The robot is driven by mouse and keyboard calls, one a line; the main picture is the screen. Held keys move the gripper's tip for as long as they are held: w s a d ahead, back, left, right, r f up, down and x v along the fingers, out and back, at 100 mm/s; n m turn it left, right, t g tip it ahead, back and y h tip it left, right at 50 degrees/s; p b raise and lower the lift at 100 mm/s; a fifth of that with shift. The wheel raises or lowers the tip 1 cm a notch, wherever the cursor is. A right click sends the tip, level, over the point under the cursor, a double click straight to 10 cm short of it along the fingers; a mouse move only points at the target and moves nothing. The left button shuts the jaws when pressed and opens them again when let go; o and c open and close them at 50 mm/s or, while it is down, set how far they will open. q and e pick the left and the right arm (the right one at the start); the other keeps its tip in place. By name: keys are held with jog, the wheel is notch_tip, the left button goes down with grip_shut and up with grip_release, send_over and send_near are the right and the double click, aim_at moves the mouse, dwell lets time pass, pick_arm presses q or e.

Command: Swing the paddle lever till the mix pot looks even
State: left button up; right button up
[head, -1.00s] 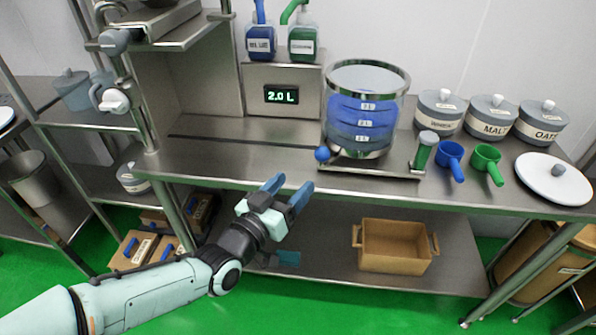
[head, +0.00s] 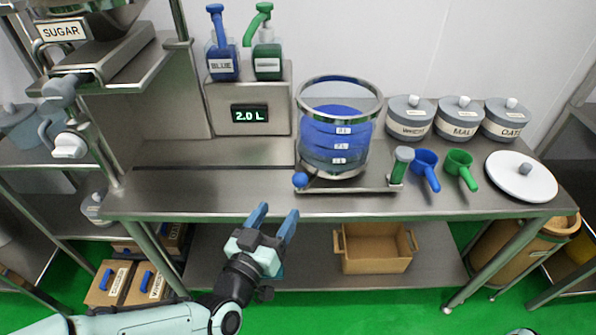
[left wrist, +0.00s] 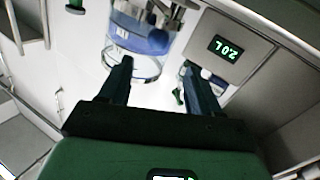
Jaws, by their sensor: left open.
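The mix pot (head: 336,128) is a clear round vessel with a metal rim, on a metal stand on the bench. Its contents show blue in the upper part and greyer blue near the bottom. The paddle lever seems to be the bar with a blue ball knob (head: 300,180) at the pot's lower left. My left gripper (head: 273,222) is open and empty, in front of the bench edge, below and left of the knob and apart from it. The pot also shows upside down in the left wrist view (left wrist: 140,38), beyond the open fingers (left wrist: 160,80). My right gripper is not in view.
A dispenser (head: 249,108) reading 2.0 L, with blue and green pump bottles, stands left of the pot. The left bench top is clear.

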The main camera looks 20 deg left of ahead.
aim_at(297, 185)
pick_arm(q)
jog(key=w+p, duration=0.1)
jog(key=w, duration=0.3)
jog(key=w+d, duration=0.1)
jog(key=w, duration=0.2)
jog(key=w+d+p, duration=0.1)
jog(key=w, duration=0.3)
jog(key=shift+w+f+p, duration=0.1)
jog(key=shift+w+p, duration=0.2)
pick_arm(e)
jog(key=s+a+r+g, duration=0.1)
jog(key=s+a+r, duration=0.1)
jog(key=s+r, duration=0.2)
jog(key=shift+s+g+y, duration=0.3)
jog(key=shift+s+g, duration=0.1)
pick_arm(q)
jog(key=shift+c, duration=0.3)
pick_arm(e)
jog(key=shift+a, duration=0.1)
pick_arm(q)
grip_shut()
